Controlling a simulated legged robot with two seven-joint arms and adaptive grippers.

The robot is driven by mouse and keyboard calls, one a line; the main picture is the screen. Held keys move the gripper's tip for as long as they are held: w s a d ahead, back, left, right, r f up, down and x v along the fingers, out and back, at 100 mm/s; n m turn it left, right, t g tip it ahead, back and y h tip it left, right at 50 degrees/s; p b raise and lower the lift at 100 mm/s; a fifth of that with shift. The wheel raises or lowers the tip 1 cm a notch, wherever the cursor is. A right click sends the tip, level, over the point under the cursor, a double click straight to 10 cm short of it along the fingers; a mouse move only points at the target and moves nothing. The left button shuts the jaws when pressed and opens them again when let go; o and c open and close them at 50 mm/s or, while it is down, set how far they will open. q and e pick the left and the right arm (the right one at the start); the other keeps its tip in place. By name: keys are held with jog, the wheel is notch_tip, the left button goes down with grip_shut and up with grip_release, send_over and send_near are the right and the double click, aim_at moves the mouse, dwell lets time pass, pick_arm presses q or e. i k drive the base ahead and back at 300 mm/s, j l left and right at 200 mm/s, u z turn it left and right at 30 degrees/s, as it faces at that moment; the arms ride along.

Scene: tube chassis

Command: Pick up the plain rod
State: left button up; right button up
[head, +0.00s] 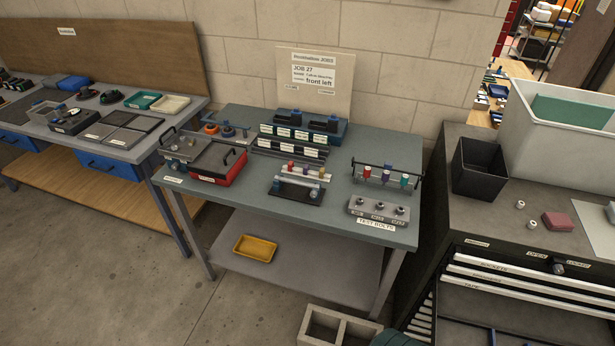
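No thing in view is clearly marked as the plain rod. A light-coloured rod (300,179) lies across two uprights on a small dark stand in the middle of the grey workbench (240,118). Just behind it stand small red, purple and yellow pieces (307,171). A thin dark bar (372,164) spans a rack at the bench's right side, with red, purple and green pieces at it. Which of these, if either, is the plain rod I cannot tell. Neither of my grippers shows in the head view.
A red-and-black case (220,165) sits at the bench's left. Labelled dark racks (290,133) stand at the back, below a board reading "JOB 27 ... front left" (314,80). A "TEST BOLTS" block (378,211) is front right. A yellow tray (255,248) lies on the lower shelf.

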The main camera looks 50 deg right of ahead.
aim_at(292, 182)
jog(key=i+z, duration=0.15)
jog(key=z, duration=0.3)
jog(key=i+j+z, duration=0.1)
jog(key=z, duration=0.3)
jog(key=i+j+z, duration=0.15)
jog(key=z, duration=0.3)
jog(key=i+j+z, duration=0.15)
jog(key=z, duration=0.3)
